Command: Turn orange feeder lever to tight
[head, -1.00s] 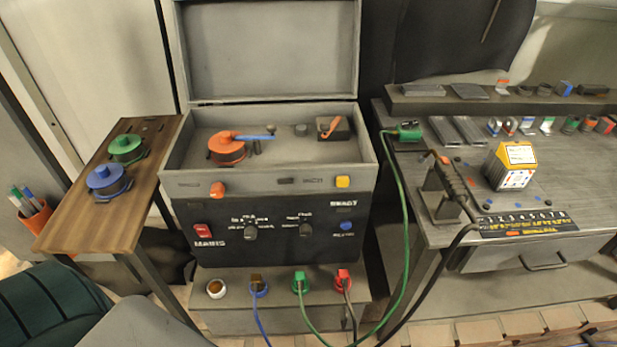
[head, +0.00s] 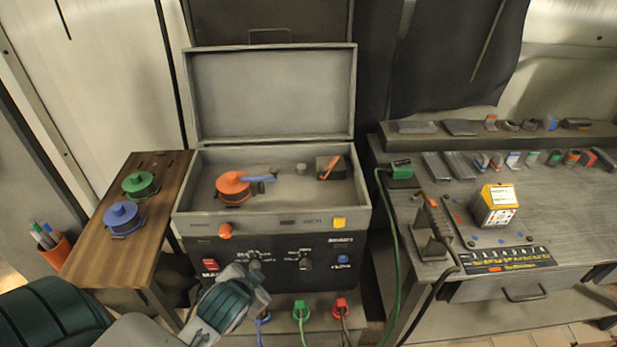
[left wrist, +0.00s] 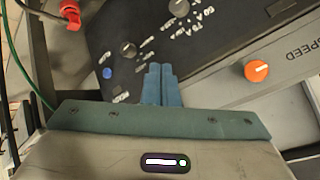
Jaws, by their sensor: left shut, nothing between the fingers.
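The orange feeder lever (head: 330,167) sits on a dark block (head: 325,174) inside the open welder case, at its right end. The lever slants, and its tight mark is too small to make out. My left gripper (head: 257,270) is in front of the black control panel, lower and left of the lever, apart from it. In the left wrist view its blue fingers (left wrist: 162,85) are together and empty, over the panel with its dark knobs. My right gripper is in neither view.
An orange spool (head: 234,186) with a blue arm lies left of the lever in the case. The raised lid (head: 270,95) stands behind, and the case's front wall (head: 285,222) is in front. An orange knob (left wrist: 257,71) marked SPEED shows in the left wrist view.

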